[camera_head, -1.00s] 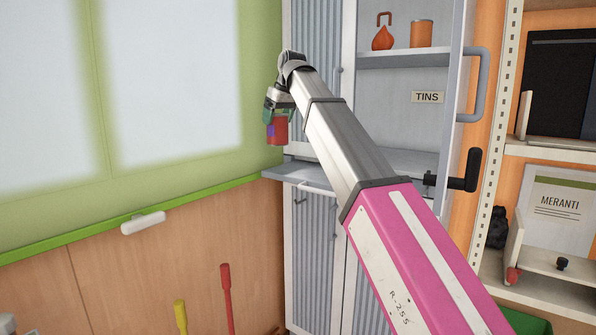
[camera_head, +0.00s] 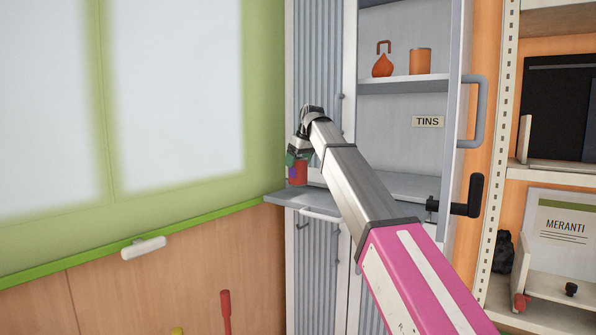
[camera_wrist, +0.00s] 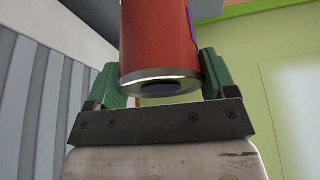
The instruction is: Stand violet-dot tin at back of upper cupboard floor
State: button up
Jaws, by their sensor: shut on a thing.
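The violet-dot tin (camera_head: 298,174) is red with a violet patch on its side. My gripper (camera_head: 296,157) is shut on it and holds it in front of the cupboard's corrugated left door, above a grey ledge.
A shelf (camera_head: 404,84) above holds an orange weight (camera_head: 383,62) and an orange tin (camera_head: 420,62). The grey ledge (camera_head: 292,203) juts out below the tin. A black handle (camera_head: 467,198) sticks out at the right. The visible cupboard floor looks clear.

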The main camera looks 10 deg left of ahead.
aim_at(298, 170)
jog(key=shift+f, duration=1.65)
jog(key=shift+f, duration=0.15)
jog(key=o, duration=1.1)
jog(key=v, duration=1)
jog(key=shift+s+d+r, duration=0.2)
jog(key=shift+s+r, duration=0.05)
jog(key=shift+s, duration=0.2)
